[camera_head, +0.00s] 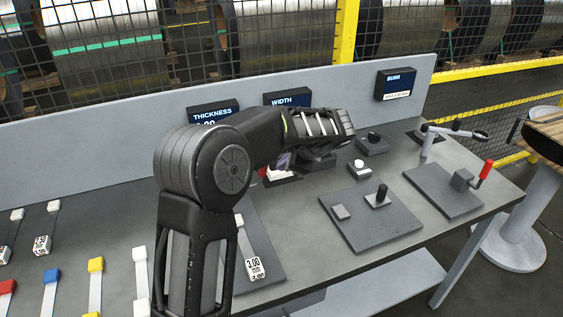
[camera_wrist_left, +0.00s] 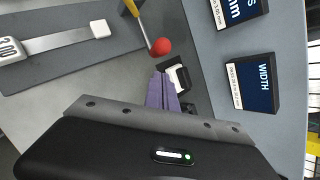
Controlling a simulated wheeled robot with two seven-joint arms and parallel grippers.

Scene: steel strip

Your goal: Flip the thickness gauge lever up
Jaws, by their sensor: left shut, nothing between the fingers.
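The lever with a red ball knob (camera_wrist_left: 160,46) and a yellow stem shows in the wrist view, just past my fingertips. In the head view only a bit of its red knob (camera_head: 262,172) shows beside my arm; the rest is hidden. My left gripper (camera_wrist_left: 161,76) is shut and empty, its purple fingers close to the knob with a small gap in the picture. In the head view the gripper (camera_head: 284,160) is partly hidden under my wrist. The thickness display (camera_head: 213,112) stands behind, partly covered by my arm. My right gripper is not in view.
The width display (camera_head: 287,98) stands at the back, and shows in the wrist view (camera_wrist_left: 252,84). A white-and-black part (camera_wrist_left: 178,77) sits right beside my fingers. A plate with a 3.00 mm tag (camera_head: 255,268) lies in front. Joystick (camera_head: 382,195) and red-handled (camera_head: 484,172) controls are right.

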